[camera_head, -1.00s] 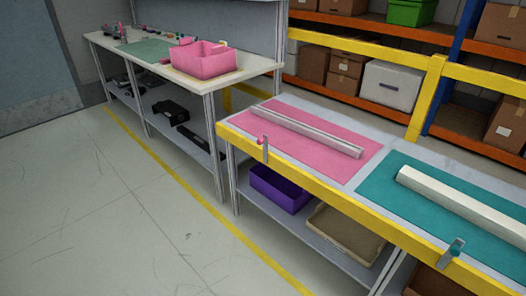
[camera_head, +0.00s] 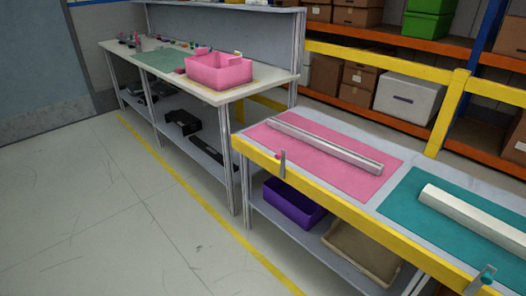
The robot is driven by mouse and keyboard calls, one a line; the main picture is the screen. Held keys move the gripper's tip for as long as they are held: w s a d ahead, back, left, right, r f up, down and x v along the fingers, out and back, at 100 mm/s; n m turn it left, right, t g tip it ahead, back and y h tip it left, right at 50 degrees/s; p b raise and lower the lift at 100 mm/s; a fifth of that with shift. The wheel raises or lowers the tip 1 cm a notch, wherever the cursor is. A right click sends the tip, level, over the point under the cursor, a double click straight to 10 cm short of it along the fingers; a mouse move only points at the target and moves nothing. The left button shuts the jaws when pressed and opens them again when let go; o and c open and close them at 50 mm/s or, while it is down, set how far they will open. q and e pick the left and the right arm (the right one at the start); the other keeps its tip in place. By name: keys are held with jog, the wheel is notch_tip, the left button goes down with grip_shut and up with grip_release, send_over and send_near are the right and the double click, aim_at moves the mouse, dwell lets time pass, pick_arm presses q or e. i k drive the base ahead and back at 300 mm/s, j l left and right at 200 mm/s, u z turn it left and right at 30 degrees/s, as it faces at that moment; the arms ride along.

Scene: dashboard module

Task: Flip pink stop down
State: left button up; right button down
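The pink stop (camera_head: 282,164) is a small grey plate with a pink knob. It stands upright at the yellow front rail (camera_head: 330,199) of the nearer table, in front of the pink mat (camera_head: 300,160). Its upper end sticks up above the rail. A similar stop with a teal knob (camera_head: 486,279) is on the same rail at the lower right, in front of the teal mat (camera_head: 428,212). Neither of my grippers is in view.
A long grey bar (camera_head: 325,146) lies on the pink mat and a white one (camera_head: 470,212) on the teal mat. A purple bin (camera_head: 288,206) and a beige tray (camera_head: 360,256) sit on the shelf below. The floor (camera_head: 120,230) at left is clear.

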aim_at(280, 166)
jog(key=i+j, duration=0.2)
jog(key=i+j+z, duration=0.1)
jog(key=j, duration=0.35)
jog(key=i+j, duration=0.25)
jog(key=i+j+z, duration=0.1)
jog(key=j, duration=0.3)
jog(key=i+j, duration=0.25)
jog(key=i+j+z, duration=0.1)
jog(key=j, duration=0.3)
jog(key=i+j, duration=0.2)
jog(key=j, duration=0.15)
jog(key=i+j+z, duration=0.1)
jog(key=j, duration=0.25)
